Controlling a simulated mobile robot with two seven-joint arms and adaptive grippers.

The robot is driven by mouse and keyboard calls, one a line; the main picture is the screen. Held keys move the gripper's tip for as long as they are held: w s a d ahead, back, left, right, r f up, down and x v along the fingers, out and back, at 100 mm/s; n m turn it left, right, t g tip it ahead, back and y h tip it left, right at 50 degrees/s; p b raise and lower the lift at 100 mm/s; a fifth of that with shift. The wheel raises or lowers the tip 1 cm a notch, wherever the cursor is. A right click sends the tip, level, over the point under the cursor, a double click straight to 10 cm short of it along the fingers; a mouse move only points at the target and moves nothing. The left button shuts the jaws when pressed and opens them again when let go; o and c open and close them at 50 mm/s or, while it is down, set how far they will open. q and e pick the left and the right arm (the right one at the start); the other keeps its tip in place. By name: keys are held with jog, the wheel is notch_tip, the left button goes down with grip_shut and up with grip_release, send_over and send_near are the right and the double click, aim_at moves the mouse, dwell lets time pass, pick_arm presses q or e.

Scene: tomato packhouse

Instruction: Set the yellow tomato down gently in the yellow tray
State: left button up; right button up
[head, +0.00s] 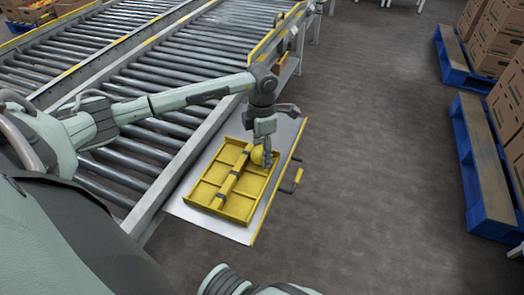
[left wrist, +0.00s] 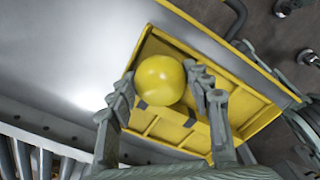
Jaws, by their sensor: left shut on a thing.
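The yellow tomato (head: 257,155) is held at the far right part of the yellow tray (head: 209,190), over or in it. My left gripper (head: 264,158) points down and is shut on the tomato. In the left wrist view the tomato (left wrist: 160,80) sits between the two fingers (left wrist: 162,88), with the tray (left wrist: 262,88) behind it. I cannot tell whether the tomato touches the tray floor. The tray has low walls and a raised bar across its middle; its other compartments look empty.
The tray lies on a grey metal shelf (head: 190,207) with a yellow edge, beside a roller conveyor (head: 150,150). A handle-like part (head: 291,182) sticks out at the shelf's right. Blue pallets (head: 480,170) with cartons stand far right; the floor between is clear.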

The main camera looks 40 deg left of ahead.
pick_arm(q)
jog(key=shift+f+b, duration=0.45)
jog(key=shift+f, duration=0.1)
jog(key=o, duration=0.9)
jog(key=c, duration=0.3)
jog(key=shift+c, duration=0.2)
jog(key=shift+r+p, duration=2.3)
jog(key=shift+r, duration=1.25)
jog(key=shift+d+f, duration=0.1)
